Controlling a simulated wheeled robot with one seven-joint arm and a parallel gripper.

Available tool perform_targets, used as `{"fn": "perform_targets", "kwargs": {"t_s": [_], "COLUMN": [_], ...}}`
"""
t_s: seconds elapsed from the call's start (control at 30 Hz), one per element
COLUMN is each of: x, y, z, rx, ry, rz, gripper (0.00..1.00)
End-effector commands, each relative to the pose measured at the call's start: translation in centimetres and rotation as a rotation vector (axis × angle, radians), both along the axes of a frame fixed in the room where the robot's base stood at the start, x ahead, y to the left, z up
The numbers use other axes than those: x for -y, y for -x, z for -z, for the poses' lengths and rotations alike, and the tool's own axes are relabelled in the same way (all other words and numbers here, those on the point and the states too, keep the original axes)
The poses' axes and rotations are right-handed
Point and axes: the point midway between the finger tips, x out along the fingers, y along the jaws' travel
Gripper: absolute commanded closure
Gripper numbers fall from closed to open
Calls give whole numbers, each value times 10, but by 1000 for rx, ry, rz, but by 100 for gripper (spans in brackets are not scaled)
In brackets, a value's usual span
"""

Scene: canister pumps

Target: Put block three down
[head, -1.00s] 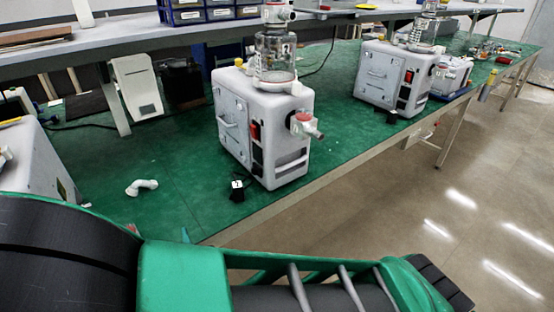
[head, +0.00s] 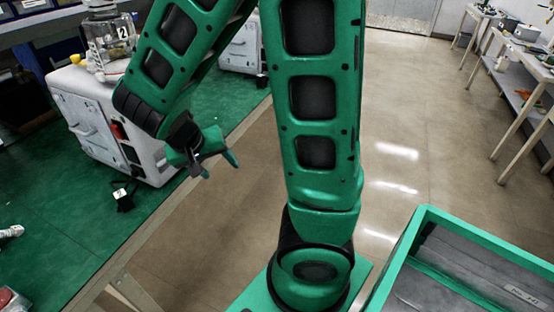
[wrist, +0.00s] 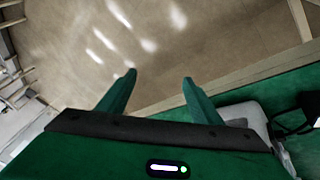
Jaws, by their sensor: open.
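My gripper (head: 221,170) is open over the floor, just off the bench edge and to the right of the near pump (head: 92,115). In the wrist view the two green fingers of my gripper (wrist: 159,78) stand apart, with nothing between them and bare floor beyond. I cannot make out block three in any view. A small black block with a white label (head: 123,195) rests on the green bench mat in front of the near pump; its label is too small to read. The jar on the near pump bears a "2".
A second white pump (head: 238,50) is farther back, partly behind my arm. A white pipe piece (head: 10,232) lies at the left edge. A green-rimmed tray (head: 398,258) is at lower right. White tables (head: 510,95) stand far right. The floor (head: 420,120) between is clear.

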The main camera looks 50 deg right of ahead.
Motion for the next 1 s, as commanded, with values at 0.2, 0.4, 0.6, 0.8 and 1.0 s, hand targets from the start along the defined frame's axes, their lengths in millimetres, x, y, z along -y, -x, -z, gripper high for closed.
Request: {"fn": "perform_targets", "kwargs": {"t_s": [0.2, 0.4, 0.6, 0.8, 1.0], "x": [39, 55, 59, 62, 61], "y": [54, 105, 149, 171, 174], "z": [-22, -44, -64, -74, -76], "rx": [-100, -144, -152, -148, -148], "ry": [-167, -314, -426, -474, -481], "rz": [46, 29, -24, -59, -70], "gripper": [41, 41, 41, 41, 41]}}
